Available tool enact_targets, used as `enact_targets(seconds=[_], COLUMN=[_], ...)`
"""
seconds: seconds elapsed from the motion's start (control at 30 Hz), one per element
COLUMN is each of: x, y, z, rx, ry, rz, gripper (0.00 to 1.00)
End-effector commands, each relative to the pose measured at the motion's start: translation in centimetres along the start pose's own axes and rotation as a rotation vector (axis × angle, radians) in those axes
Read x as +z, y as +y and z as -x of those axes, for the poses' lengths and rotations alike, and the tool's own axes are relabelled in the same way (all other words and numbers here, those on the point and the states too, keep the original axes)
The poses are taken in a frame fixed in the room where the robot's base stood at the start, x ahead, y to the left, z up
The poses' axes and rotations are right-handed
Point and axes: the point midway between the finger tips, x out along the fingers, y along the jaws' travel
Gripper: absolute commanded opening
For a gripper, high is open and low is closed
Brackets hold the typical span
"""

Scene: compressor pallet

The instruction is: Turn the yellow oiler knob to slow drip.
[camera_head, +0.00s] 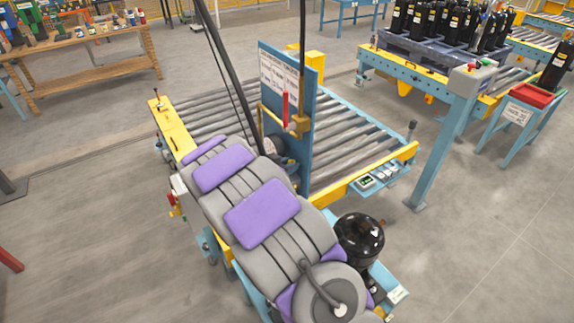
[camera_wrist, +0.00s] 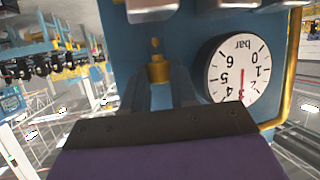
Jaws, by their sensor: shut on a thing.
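In the wrist view, my gripper (camera_wrist: 158,88) has its two fingers closing in from either side on a small yellow, brass-like knob (camera_wrist: 158,69). The knob stands in front of a blue panel, and the fingers hide its lower part. A round white gauge (camera_wrist: 236,71) marked "bar" is right of the gripper and appears upside down, with a red needle. In the head view, the upright blue panel (camera_head: 309,124) stands at the roller conveyor. My arm covers the gripper and the knob there. Any drip setting cannot be read.
A yellow pipe (camera_wrist: 292,65) runs beside the gauge. Pale fittings (camera_wrist: 152,8) sit above the knob in the wrist view. The head view shows a red handle (camera_head: 285,109) on the panel, the roller conveyor (camera_head: 345,135), and a black compressor (camera_head: 360,238) beside my arm.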

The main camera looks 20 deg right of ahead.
Motion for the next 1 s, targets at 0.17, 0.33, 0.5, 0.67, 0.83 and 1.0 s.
enact_targets(seconds=[0.17, 0.33, 0.5, 0.67, 0.83, 1.0], x=[-0.21, -0.18, -0.13, -0.09, -0.09, -0.08], y=[-0.41, -0.51, -0.39, -0.37, -0.37, -0.26], z=[0.3, 0.26, 0.04, 0.02, 0.02, 0.04], rx=[0.029, 0.073, 0.096, 0.096, 0.095, 0.097], ry=[-0.006, -0.007, -0.002, 0.0, 0.0, -0.001], rz=[-0.013, -0.03, -0.039, -0.04, -0.04, -0.041], gripper=[0.0, 0.0, 0.0, 0.0, 0.32, 0.37])
